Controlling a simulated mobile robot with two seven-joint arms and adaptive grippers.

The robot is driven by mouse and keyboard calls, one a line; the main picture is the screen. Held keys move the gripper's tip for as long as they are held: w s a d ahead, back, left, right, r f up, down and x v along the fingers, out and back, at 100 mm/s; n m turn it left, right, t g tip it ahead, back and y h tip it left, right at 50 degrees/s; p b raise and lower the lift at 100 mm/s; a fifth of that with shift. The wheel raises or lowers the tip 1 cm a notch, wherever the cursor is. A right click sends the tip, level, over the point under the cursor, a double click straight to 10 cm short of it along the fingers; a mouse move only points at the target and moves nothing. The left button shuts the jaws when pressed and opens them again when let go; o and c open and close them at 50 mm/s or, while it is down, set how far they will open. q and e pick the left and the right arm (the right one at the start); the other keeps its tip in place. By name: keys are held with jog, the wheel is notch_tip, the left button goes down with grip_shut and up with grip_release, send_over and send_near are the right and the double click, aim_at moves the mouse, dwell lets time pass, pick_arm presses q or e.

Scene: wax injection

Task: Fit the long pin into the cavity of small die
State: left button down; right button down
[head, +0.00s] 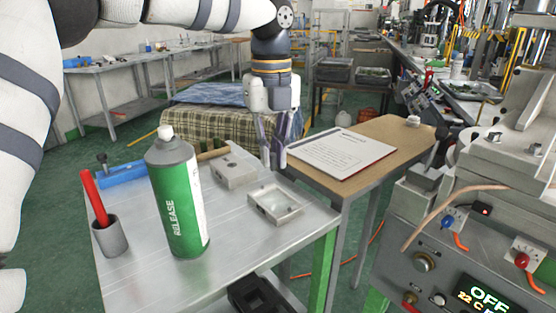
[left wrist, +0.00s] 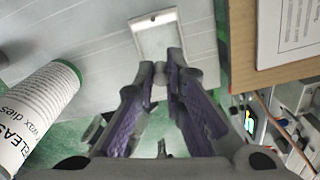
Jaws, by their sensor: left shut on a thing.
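My left gripper (head: 272,163) hangs above the back right part of the metal table, its fingers pointing down. It is shut on the long pin (left wrist: 159,79), of which only a small grey part shows between the purple fingertips in the left wrist view. The open small die (head: 275,205), a light metal block with a shallow cavity, lies on the table below and in front of the gripper. It also shows in the left wrist view (left wrist: 157,38), just beyond the fingertips. A second metal block (head: 235,168) lies behind it to the left. My right gripper is not in view.
A green and white release spray can (head: 178,200) stands left of the die. A grey cup (head: 110,238) with a red tool is at the table's left. A wooden desk with a paper sheet (head: 342,152) and the grey machine (head: 440,245) are at right.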

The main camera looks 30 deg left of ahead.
aim_at(272, 166)
pick_arm(q)
jog(key=shift+r, duration=0.1)
jog(key=shift+f, duration=3.05)
jog(key=shift+f, duration=0.85)
jog(key=c, duration=1.6)
grip_release()
jog(key=shift+f, duration=0.1)
notch_tip(272, 166, up, 12)
jog(key=shift+r, duration=0.15)
